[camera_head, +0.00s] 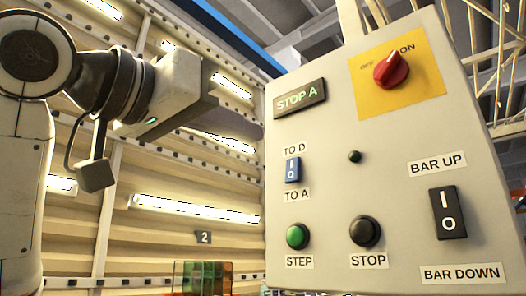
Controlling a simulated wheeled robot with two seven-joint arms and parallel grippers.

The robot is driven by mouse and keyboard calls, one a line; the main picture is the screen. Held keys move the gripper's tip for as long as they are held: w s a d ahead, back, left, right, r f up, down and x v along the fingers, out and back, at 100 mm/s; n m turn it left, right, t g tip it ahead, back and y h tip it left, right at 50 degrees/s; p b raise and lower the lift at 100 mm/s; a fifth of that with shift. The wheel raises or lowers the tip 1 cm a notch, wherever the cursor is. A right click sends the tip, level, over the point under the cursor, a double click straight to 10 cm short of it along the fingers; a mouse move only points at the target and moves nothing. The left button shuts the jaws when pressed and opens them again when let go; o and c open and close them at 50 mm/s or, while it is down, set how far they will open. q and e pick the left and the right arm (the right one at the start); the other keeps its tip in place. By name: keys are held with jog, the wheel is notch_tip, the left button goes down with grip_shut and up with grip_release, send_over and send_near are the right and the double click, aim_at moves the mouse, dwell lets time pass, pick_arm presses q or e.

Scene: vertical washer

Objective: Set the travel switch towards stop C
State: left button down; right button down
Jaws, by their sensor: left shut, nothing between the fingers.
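The travel switch (292,169) is a small blue rocker on the left part of the pale control box (330,180), marked "TO D" above and "TO A" below. Which side is pressed is too small to tell. A dark display (300,98) above it reads "STOP A". My left gripper (207,100) is at the upper left, left of the box and above the switch's height, apart from both. It is shut and empty, its fingertips only poorly seen. My right gripper is out of view.
The box also bears a red rotary knob (391,70) on a yellow plate, a green STEP button (297,236), a black STOP button (365,232) and a black bar rocker (447,213). A small dark lamp (355,157) sits mid-panel. Clear air lies before the panel.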

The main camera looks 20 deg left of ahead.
pick_arm(q)
jog(key=s, duration=0.1)
jog(key=s+a, duration=0.1)
jog(key=s, duration=0.1)
jog(key=s+a, duration=0.1)
jog(key=s, duration=0.1)
jog(key=shift+a+r+b, duration=0.15)
jog(key=shift+r+b, duration=0.15)
jog(key=shift+r, duration=0.1)
